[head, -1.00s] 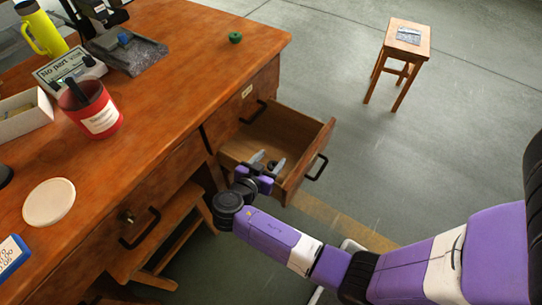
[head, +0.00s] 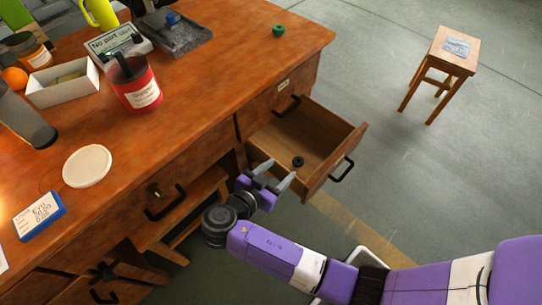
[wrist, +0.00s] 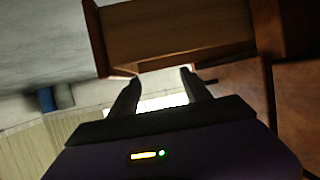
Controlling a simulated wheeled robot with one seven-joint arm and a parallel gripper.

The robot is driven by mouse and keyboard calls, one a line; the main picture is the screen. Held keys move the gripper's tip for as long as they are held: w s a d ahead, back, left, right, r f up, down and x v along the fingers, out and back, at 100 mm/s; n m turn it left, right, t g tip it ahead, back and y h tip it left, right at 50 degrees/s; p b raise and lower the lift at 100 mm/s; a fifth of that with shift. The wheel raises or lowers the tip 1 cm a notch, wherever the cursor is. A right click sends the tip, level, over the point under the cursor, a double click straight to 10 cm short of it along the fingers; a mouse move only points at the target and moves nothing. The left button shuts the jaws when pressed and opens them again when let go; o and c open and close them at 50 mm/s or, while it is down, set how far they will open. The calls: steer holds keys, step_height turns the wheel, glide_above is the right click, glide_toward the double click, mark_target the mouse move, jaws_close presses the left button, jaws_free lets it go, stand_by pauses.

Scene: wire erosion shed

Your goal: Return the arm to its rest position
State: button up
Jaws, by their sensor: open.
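My gripper (head: 274,174) is open and empty, with its two grey fingers apart. In the head view it is just in front of the near left side of the open wooden drawer (head: 325,172), at the desk's front. A small dark ring-shaped piece (head: 298,161) lies on the drawer floor beyond the fingertips. In the wrist view the two dark fingers (wrist: 158,82) point toward a brown wooden panel, with nothing between them. My purple arm reaches in from the lower right.
A wooden stool (head: 452,60) stands at upper right. The floor between stool and drawer is clear.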

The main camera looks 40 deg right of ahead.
stand_by(0.3)
steer(key=w+a+n+t+y, duration=0.3)
steer(key=w+a+n+t, duration=0.1)
steer(key=w+n, duration=0.25)
steer(key=s+a+n+t+y, duration=0.4)
steer(key=a+n+t+y, duration=0.2)
steer(key=a+n+y, duration=0.3)
steer(key=s+r+n+t+y, duration=0.25)
steer(key=s+r+t, duration=0.25)
steer(key=s+r, duration=1.15)
steer(key=s+d+m+g+h, duration=0.1)
steer(key=s+d+m+g, duration=0.15)
steer(key=s, duration=0.65)
step_height(320, 180, up, 16)
steer(key=p, duration=1.5)
steer(key=shift+d+n+p, duration=0.35)
steer(key=shift+d, duration=0.05)
